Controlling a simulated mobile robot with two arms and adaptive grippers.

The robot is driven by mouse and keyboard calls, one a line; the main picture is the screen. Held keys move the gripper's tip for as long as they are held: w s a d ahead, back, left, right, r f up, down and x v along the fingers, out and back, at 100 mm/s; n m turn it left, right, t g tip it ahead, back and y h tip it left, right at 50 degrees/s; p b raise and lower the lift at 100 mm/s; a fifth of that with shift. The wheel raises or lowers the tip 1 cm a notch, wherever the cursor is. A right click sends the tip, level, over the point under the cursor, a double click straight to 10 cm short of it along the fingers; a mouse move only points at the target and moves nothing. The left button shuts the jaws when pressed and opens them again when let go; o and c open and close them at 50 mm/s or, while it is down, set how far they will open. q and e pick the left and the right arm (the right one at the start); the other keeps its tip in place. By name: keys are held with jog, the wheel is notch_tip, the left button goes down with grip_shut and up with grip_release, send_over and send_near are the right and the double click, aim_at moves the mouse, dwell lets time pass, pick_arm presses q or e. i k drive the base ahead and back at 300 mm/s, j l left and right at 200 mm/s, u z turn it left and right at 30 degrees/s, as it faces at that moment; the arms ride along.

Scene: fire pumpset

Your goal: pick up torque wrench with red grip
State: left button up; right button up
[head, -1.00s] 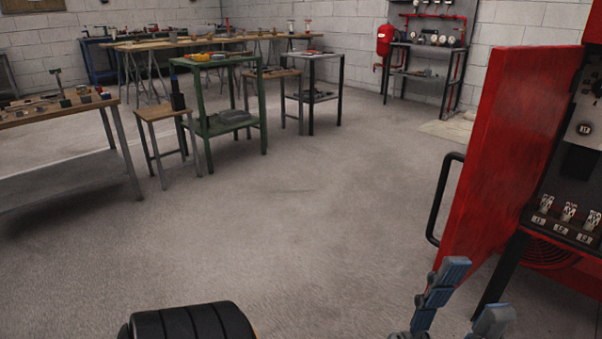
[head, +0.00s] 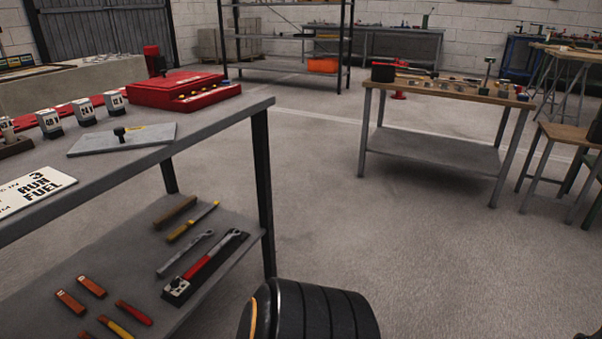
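The torque wrench with red grip (head: 199,264) appears to be the long tool with a red section and bright metal parts on the lower shelf (head: 228,280) of the grey table at the left. It lies slantwise on a dark strip or tray, near the shelf's right edge. A plain metal wrench (head: 185,254) lies just left of it, apart from it. Neither of my grippers shows in the head view; only a black rounded part of my own arm is at the bottom middle.
A yellow-handled tool (head: 192,222), a brown block (head: 174,212) and several small red and orange tools share the shelf. The tabletop above holds a red box (head: 180,90) and a grey plate (head: 122,139). A table leg (head: 263,190) stands right of the wrench.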

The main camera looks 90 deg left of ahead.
aim_at(177, 292)
jog(key=u, duration=3.5)
jog(key=i+l+u, duration=0.2)
jog(key=i+l, duration=0.1)
